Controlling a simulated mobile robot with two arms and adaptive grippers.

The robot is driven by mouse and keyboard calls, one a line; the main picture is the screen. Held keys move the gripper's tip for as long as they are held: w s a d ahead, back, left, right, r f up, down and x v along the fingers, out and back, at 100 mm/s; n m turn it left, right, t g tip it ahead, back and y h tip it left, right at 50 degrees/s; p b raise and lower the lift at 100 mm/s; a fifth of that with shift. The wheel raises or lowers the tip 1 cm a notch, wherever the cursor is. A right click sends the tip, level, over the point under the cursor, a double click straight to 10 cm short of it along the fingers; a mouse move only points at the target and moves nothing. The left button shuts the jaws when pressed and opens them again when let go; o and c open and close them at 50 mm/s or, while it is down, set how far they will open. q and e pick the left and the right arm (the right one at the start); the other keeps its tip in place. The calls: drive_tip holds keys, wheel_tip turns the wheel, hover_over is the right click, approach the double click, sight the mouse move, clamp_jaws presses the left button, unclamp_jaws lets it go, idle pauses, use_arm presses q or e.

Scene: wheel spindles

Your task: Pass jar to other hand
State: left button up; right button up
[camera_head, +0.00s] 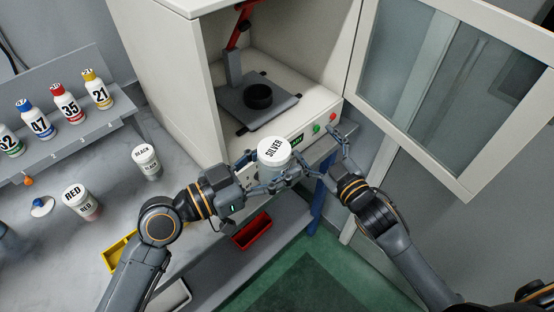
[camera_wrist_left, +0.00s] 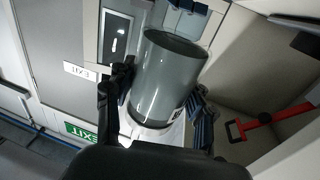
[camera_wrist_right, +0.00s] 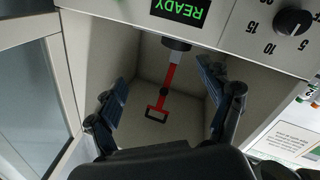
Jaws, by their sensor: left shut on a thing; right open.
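The jar (camera_head: 273,158), with a white lid marked SILVER, is held in the air in front of the open cabinet. My left gripper (camera_head: 262,172) is shut on it, with its fingers on the jar's sides. In the left wrist view the jar (camera_wrist_left: 167,78) shows as a grey cylinder between the two fingers (camera_wrist_left: 158,105). My right gripper (camera_head: 316,162) is open and empty just right of the jar. In the right wrist view its fingers (camera_wrist_right: 163,92) are wide apart, with no jar between them.
The cabinet (camera_head: 172,60) holds a red-handled device (camera_head: 234,65); its glass door (camera_head: 455,80) stands open at right. RED (camera_head: 76,198) and BLACK (camera_head: 146,160) jars stand on the grey bench, near a rack (camera_head: 70,140) of numbered bottles. A red bin (camera_head: 252,232) is below.

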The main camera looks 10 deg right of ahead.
drive_tip(key=s+d+f+m+g+h, duration=0.1)
drive_tip(key=s+d+f+g, duration=0.15)
drive_tip(key=f, duration=0.95)
drive_tip(key=s+d+f+m+g+h, duration=0.2)
drive_tip(key=s+f, duration=0.2)
drive_tip(key=f, duration=0.7)
drive_tip(key=s+d+f+m+g+h, duration=0.1)
drive_tip(key=s+d+f+g, duration=0.2)
drive_tip(key=f, duration=0.9)
drive_tip(key=s+f+m+g, duration=0.1)
drive_tip(key=s+f+g, duration=0.1)
drive_tip(key=s+f, duration=0.5)
drive_tip(key=s+a+f+m+g, duration=0.1)
drive_tip(key=s+f+g, duration=0.2)
drive_tip(key=s, duration=1.3)
drive_tip(key=s+a+f+g+h, duration=0.1)
drive_tip(key=s+f+g, duration=0.2)
drive_tip(key=s+f, duration=0.7)
drive_tip(key=shift+s+f+m, duration=0.35)
drive_tip(key=shift+s+m, duration=0.05)
drive_tip(key=shift+s, duration=0.8)
